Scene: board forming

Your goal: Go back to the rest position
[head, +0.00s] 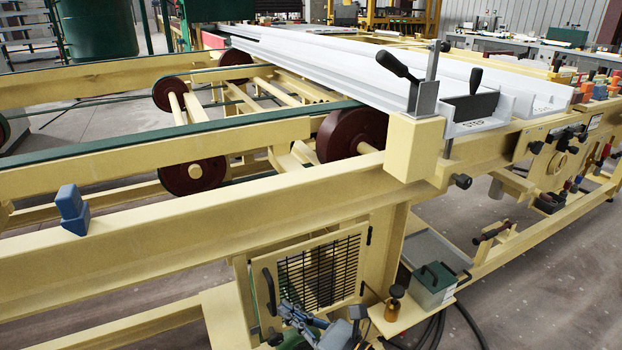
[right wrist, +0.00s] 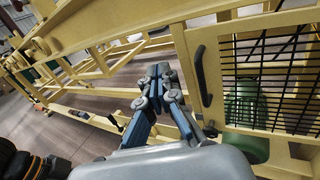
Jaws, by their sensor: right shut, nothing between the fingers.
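My right gripper (head: 288,310) is at the bottom of the head view, low in front of the yellow machine frame (head: 200,235) and its black grille panel (head: 312,277). In the right wrist view the gripper (right wrist: 157,72) has its fingertips together with nothing between them. It appears apart from the frame and from the panel's black handle (right wrist: 200,75). My left gripper is not in view.
A blue block (head: 72,210) sits on the front beam. A small shelf (head: 400,318) with a green box (head: 434,285) stands just right of my right gripper. Black cables (head: 465,318) hang below it. Open floor (head: 540,290) shows at the right.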

